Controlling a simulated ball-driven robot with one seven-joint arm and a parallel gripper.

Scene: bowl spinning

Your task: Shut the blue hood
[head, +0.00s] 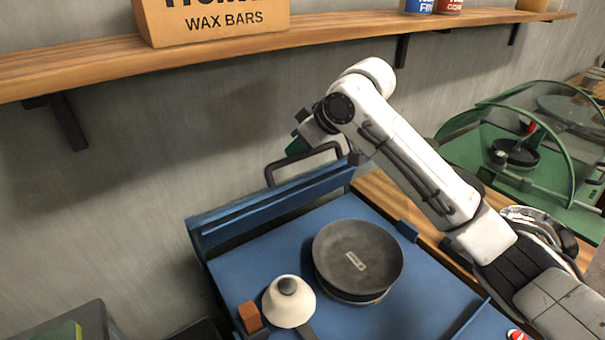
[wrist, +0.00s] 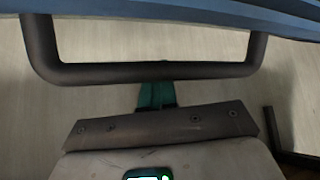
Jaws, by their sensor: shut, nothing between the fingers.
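The blue hood (head: 275,205) stands raised at the back edge of the blue station, near the wall. Its dark handle (head: 302,160) sticks up from the hood's top edge. In the wrist view the hood (wrist: 200,14) runs across the top, with the handle (wrist: 150,71) below it. My gripper (head: 297,147) is just behind or beside the handle. Its green fingers (wrist: 157,95) are together and empty, their tips meeting the handle bar's edge in the wrist view. I cannot tell whether they touch it.
On the blue base sit a dark round plate (head: 357,257), a white cone-shaped piece (head: 289,303) and a small brown block (head: 250,317). A wooden shelf (head: 340,38) with a wax bars box (head: 212,18) hangs above. A green-hooded station (head: 520,150) stands right.

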